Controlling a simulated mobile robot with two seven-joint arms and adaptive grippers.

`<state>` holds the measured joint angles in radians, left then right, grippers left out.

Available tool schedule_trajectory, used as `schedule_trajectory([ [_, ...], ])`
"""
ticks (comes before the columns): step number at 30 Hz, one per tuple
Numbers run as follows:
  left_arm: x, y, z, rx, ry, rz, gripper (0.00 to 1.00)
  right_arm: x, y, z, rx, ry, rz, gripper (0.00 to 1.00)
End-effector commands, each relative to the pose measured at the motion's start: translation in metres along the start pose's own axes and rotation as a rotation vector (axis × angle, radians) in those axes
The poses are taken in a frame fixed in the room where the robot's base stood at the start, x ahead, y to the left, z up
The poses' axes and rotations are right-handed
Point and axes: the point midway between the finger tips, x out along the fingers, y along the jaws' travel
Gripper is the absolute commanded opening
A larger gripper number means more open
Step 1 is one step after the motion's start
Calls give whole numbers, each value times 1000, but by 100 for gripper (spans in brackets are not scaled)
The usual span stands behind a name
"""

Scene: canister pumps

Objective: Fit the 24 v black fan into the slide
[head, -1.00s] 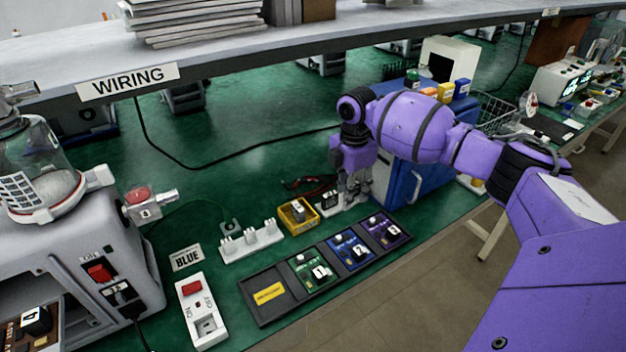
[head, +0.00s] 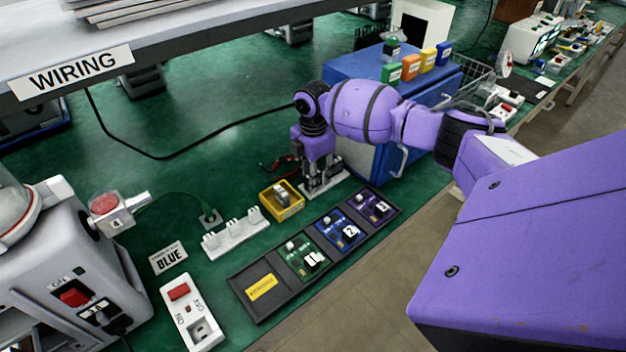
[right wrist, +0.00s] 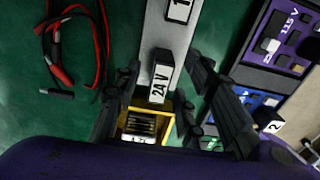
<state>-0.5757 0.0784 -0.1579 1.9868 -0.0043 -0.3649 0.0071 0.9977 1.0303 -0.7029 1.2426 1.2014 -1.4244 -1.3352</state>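A small black block with a white "24 V" label, which looks like the fan (right wrist: 160,80), stands on a pale strip (right wrist: 158,35) in the right wrist view. My right gripper (right wrist: 165,68) is open, with its fingers apart on either side of the block; I cannot tell whether they touch it. In the head view my right gripper (head: 320,182) points down over the same strip (head: 338,181) and mostly hides the block. I cannot tell for sure which part is the slide. My left gripper is out of view.
A yellow bin (head: 271,206) stands close to the left of the gripper. A black tray (head: 240,287) with numbered boards lies in front, beside a white socket rack (head: 210,250). A blue cabinet (head: 345,67) stands behind the arm. Red and black leads (right wrist: 70,70) lie nearby.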

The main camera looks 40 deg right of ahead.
Motion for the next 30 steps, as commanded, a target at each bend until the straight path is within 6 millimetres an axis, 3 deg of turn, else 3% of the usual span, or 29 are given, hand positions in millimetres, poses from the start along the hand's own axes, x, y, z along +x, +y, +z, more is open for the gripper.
schedule_trajectory([
  [7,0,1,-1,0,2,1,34,2,0,0,0,0,0,38],
  [16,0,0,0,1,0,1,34,2,0,0,0,0,1,0],
  [30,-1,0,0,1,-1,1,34,-8,1,0,0,0,3,0],
])
